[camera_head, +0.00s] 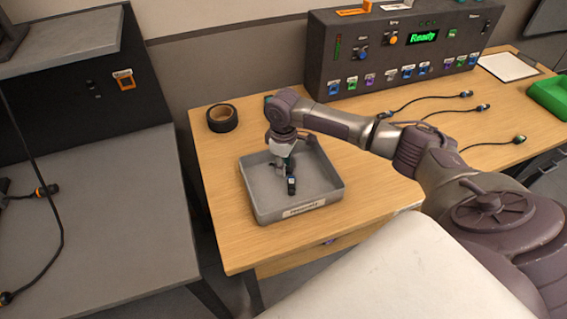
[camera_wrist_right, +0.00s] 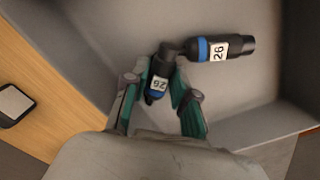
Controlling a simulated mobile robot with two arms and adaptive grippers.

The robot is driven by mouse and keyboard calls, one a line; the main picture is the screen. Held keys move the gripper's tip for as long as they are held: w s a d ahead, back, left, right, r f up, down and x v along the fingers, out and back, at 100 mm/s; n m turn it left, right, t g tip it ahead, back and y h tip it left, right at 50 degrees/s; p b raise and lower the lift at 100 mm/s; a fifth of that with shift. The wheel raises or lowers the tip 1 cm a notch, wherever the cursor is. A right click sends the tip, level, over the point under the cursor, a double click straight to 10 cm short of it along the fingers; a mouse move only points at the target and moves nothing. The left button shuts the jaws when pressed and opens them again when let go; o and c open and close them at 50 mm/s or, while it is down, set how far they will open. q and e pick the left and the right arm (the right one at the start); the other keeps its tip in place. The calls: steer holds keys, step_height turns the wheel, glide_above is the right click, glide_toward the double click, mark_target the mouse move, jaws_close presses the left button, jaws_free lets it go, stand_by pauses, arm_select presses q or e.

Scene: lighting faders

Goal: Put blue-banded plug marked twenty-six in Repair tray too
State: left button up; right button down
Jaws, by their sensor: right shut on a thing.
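The grey Repair tray (camera_head: 255,203) stands on the wooden table, with a label on its front wall. My right gripper (camera_head: 284,168) points down inside the tray. In the right wrist view, its teal-edged fingers (camera_wrist_right: 160,100) are shut on a black plug (camera_wrist_right: 157,84) with a blue band and a white label, which looks like 26 upside down. A second black plug (camera_wrist_right: 222,48) with a blue band, marked 26, lies beside it on the tray floor; it also shows in the head view (camera_head: 291,185). Whether the held plug touches the floor is unclear. My left gripper is out of view.
A black tape roll (camera_head: 222,118) sits behind the tray at left. A dark control box (camera_head: 400,55) with a green Ready display stands at the back. Several cable plugs (camera_head: 482,107) lie at right, near a green tray (camera_head: 550,95). A grey bench (camera_head: 110,240) is at left.

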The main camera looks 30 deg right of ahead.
steer(key=c, duration=0.9)
jaws_free()
step_height(320, 180, up, 12)
steer(key=shift+r, duration=0.1)
